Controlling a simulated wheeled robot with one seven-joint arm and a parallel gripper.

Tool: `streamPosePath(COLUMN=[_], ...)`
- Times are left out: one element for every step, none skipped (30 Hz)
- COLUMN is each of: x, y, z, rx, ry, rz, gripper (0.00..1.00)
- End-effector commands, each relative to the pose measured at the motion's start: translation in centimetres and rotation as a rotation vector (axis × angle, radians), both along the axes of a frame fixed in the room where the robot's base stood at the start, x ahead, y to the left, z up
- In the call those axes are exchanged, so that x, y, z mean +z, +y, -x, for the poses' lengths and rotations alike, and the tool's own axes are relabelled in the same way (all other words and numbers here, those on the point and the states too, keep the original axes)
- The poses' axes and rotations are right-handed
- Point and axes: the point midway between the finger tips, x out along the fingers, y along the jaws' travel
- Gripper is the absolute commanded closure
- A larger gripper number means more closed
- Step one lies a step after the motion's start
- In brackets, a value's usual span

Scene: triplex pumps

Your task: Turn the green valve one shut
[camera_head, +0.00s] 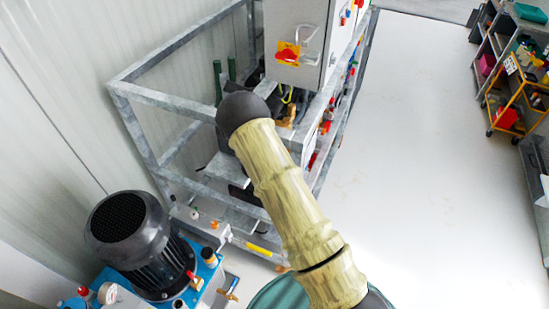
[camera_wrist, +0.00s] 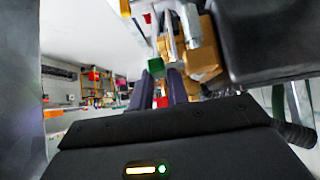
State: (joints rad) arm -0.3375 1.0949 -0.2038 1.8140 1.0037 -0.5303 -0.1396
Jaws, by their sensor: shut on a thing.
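The green valve handle (camera_wrist: 156,67) shows in the wrist view as a small green block at the tips of my gripper's fingers. My gripper (camera_wrist: 162,76) has its two dark fingers on either side of the handle and is shut on it. Brass-coloured fittings (camera_wrist: 203,60) and a silvery metal pipe (camera_wrist: 191,26) are just right of the handle. The handle's exact angle is hard to tell. In the head view my arm and the pump frame hide my gripper and the valve.
A grey metal frame (camera_head: 133,93) surrounds the pump unit, with a control box (camera_head: 297,40) bearing a red-and-yellow switch. A black motor (camera_head: 127,232) stands at lower left. A yellow trolley (camera_head: 516,92) and shelves are at right. The white floor (camera_head: 420,150) between is clear.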

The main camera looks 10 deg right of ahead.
Motion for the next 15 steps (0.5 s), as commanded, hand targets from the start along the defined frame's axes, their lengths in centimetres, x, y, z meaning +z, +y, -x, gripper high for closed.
streamPosePath(x=[0.29,0.26,0.21,0.17,0.14,0.11,0.09,0.07,0.05,0.03,0.03,0.03,0.02,0.03,0.03], y=[0.12,0.12,0.13,0.14,0.14,0.14,0.14,0.14,0.15,0.15,0.15,0.15,0.15,0.15,0.15], z=[-0.10,-0.13,-0.14,-0.15,-0.15,-0.16,-0.17,-0.16,-0.17,-0.16,-0.16,-0.16,-0.17,-0.16,-0.16], rx=[0.002,0.002,0.002,0.003,0.004,0.004,0.004,0.004,0.004,0.004,0.004,0.004,0.004,0.004,0.004], ry=[0.010,0.015,0.021,0.024,0.028,0.030,0.031,0.032,0.032,0.032,0.032,0.032,0.032,0.032,0.032], rz=[-0.010,-0.013,-0.018,-0.021,-0.023,-0.025,-0.025,-0.026,-0.026,-0.026,-0.026,-0.026,-0.026,-0.026,-0.026], gripper=[1.00,1.00,1.00,1.00,1.00,1.00,1.00,1.00,1.00,1.00,1.00,1.00,1.00,1.00,1.00])
